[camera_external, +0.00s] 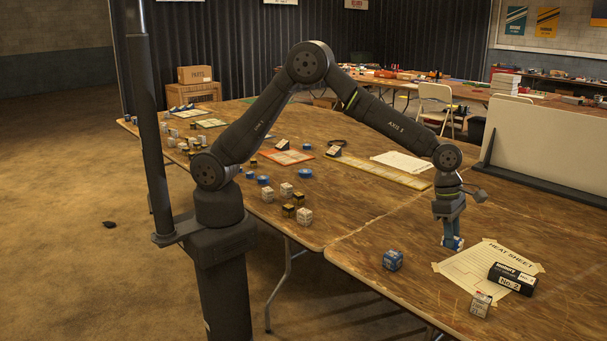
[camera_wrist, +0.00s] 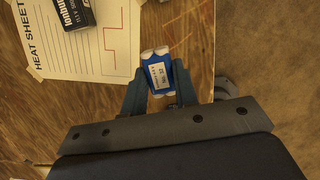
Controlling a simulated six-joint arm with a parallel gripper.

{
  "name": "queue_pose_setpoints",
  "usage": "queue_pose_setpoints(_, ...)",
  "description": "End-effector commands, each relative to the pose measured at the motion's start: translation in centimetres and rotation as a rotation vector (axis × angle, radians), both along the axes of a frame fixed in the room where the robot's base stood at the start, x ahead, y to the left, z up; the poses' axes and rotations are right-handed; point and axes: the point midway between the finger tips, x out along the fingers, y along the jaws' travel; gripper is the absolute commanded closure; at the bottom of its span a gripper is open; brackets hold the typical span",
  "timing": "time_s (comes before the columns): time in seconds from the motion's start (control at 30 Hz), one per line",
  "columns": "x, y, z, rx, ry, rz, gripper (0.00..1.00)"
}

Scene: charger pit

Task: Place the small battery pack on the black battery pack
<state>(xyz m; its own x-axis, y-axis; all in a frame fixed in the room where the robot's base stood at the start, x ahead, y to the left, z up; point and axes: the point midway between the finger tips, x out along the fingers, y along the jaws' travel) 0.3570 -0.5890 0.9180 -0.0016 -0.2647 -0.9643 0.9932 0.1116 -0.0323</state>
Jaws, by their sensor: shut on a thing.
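My gripper (camera_external: 453,232) is shut on the small battery pack (camera_external: 457,243), a blue block with white cell ends. In the wrist view the small battery pack (camera_wrist: 161,75) sits between the two fingers (camera_wrist: 158,88), with a white label facing the camera. It is low near the table, to the left of the black battery pack (camera_external: 511,278); I cannot tell whether it touches the table. The black battery pack lies on the heat sheet; it shows partly cut off at the top left of the wrist view (camera_wrist: 76,14). Its top looks clear.
The taped heat sheet (camera_external: 468,268) lies under the black pack. A blue block (camera_external: 393,260) stands to the left and a white block (camera_external: 480,304) near the front. A pale panel (camera_external: 545,150) stands at the right back. Many small blocks lie on the left table.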

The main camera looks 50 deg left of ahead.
Motion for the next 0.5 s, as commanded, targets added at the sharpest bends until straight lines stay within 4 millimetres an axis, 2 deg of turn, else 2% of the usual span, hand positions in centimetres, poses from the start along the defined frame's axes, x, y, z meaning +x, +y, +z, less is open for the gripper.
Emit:
queue_pose_setpoints(0.1,1.4,-3.4,0.2,0.001,-0.005,0.055,0.98)
queue_pose_setpoints(0.3,3.2,-8.0,0.6,0.005,-0.016,0.158,0.98)
queue_pose_setpoints(0.5,4.2,-10.8,1.0,0.004,-0.026,0.238,0.98)
